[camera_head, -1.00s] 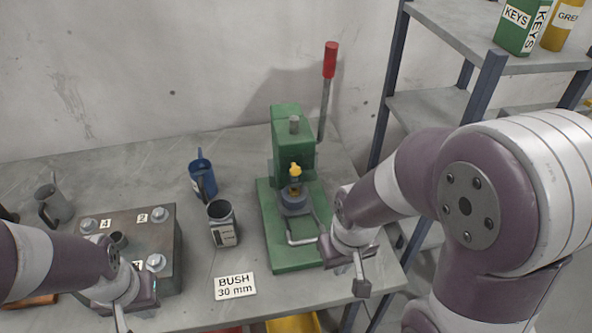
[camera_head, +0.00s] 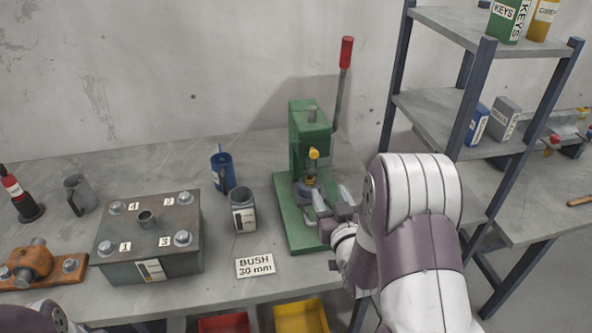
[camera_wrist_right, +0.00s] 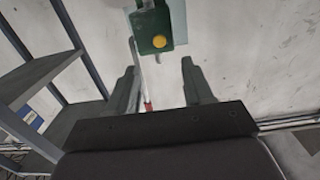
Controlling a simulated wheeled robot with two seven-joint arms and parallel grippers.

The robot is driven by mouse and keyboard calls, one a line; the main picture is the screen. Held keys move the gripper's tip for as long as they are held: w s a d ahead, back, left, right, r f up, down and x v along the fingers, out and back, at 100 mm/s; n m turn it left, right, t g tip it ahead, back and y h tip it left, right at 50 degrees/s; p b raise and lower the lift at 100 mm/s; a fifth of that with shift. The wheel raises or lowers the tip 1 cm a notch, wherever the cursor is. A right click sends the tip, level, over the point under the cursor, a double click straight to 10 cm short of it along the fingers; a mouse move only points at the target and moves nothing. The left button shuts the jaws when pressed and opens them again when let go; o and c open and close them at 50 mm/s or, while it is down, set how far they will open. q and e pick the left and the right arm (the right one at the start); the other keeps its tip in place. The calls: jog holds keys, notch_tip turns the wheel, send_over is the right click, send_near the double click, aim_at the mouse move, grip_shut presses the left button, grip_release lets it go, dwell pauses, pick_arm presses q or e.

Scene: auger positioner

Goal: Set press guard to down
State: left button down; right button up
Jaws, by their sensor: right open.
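The green press (camera_head: 307,135) stands on the bench with its red-topped lever (camera_head: 346,55) raised and tilted slightly right. A yellow knob (camera_head: 314,153) sits on its front, also seen in the right wrist view (camera_wrist_right: 159,41). The press guard, seemingly the pale bent bar low at the front, is largely hidden behind my right gripper, so its position is unclear. My right gripper (camera_head: 322,212) is open at the press's lower front. In the right wrist view its two fingers (camera_wrist_right: 160,88) stand apart with nothing clearly between them; contact cannot be told. My left gripper is out of view.
A grey mug (camera_head: 243,212) and a blue mug (camera_head: 222,172) stand left of the press. A bolted metal block (camera_head: 150,245) is further left. A "BUSH 30 mm" card (camera_head: 255,266) lies in front. A shelf rack (camera_head: 470,110) stands at the right.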

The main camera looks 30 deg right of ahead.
aim_at(315, 156)
jog(key=p+x, duration=0.1)
jog(key=x, duration=0.3)
jog(key=p+x, duration=0.1)
jog(key=x, duration=0.3)
jog(key=r+p+x, duration=0.1)
jog(key=x, duration=0.4)
jog(key=shift+d+r, duration=0.15)
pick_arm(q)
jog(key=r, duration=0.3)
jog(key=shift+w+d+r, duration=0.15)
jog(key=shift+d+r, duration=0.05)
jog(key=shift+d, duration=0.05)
pick_arm(e)
grip_shut()
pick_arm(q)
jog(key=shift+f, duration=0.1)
